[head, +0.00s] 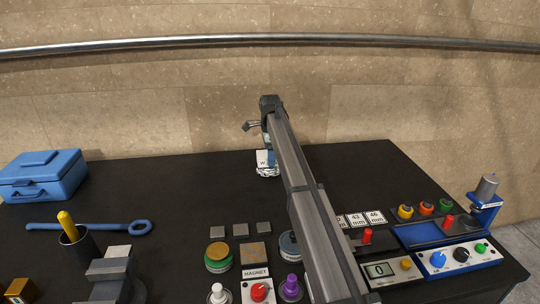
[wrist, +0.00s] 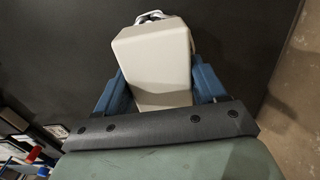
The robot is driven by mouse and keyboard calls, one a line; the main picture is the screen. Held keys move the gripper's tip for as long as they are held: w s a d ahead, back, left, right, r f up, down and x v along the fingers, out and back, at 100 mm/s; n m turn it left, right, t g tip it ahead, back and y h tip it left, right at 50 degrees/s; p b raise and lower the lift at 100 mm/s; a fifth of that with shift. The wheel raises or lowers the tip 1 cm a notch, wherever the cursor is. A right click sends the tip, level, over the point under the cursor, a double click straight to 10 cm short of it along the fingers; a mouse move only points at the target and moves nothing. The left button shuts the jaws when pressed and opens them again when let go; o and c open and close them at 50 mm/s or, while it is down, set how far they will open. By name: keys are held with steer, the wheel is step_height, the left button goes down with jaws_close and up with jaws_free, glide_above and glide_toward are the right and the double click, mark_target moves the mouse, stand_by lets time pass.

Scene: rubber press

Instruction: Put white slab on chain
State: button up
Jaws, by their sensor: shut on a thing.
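The white slab (wrist: 155,52) is between the blue fingers of my gripper (wrist: 160,78) in the wrist view, and the gripper is shut on it. In the head view the slab (head: 262,158) shows a dark letter beneath my gripper (head: 266,142), which is partly hidden by my arm. The silvery chain (head: 267,172) lies on the black table directly below the slab in the head view. Part of the chain (wrist: 152,15) shows beyond the slab's far end in the wrist view. Whether slab and chain touch I cannot tell.
A blue toolbox (head: 42,178) and a blue wrench (head: 95,226) are at the left. A dark cup (head: 78,242), several grey blocks and coloured knobs stand in front. Labelled tiles (head: 360,220) and control boxes (head: 458,257) are at the right. The table around the chain is clear.

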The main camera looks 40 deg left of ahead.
steer(key=shift+f, duration=0.1)
steer(key=o, duration=1.3)
step_height(320, 180, up, 12)
steer(key=shift+r, duration=0.2)
